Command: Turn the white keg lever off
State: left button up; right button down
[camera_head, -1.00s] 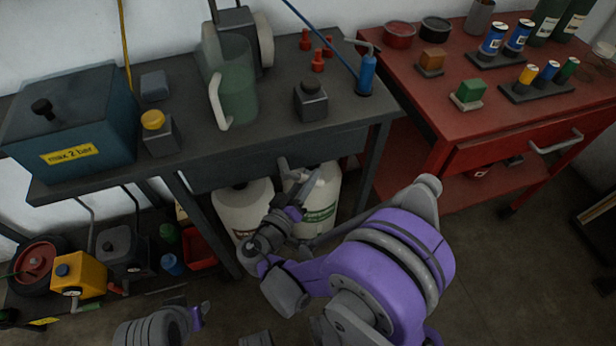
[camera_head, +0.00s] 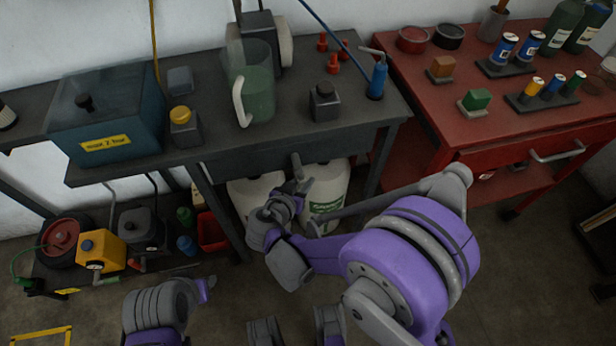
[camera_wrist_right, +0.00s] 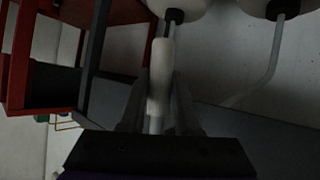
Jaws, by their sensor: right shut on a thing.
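Two white kegs stand side by side under the dark workbench, a left one (camera_head: 243,196) and a right one (camera_head: 331,184) with a green label. My right gripper (camera_head: 303,184) is at the front of the kegs, near their tops, and partly hides them. In the right wrist view, the right gripper (camera_wrist_right: 160,90) is shut on the white lever handle (camera_wrist_right: 159,70), which lies between the two fingers. The handle runs up to a dark collar by a pale rounded body. In the head view the lever is too small to make out clearly.
The dark workbench (camera_head: 290,140) overhangs the kegs. A bench leg (camera_head: 222,215) stands left of them, and a red bench (camera_head: 470,125) is at right. In the wrist view a second collar with a bent grey rod (camera_wrist_right: 275,60) is to the right. A yellow box (camera_head: 100,250) sits on the lower shelf.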

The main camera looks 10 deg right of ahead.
jog(key=shift+a+m+y+p, duration=0.35)
jog(key=shift+a+m+y, duration=0.1)
jog(key=shift+y, duration=0.15)
jog(key=c, duration=0.6)
grip_release()
jog(key=p+v, duration=0.2)
jog(key=v, duration=0.9)
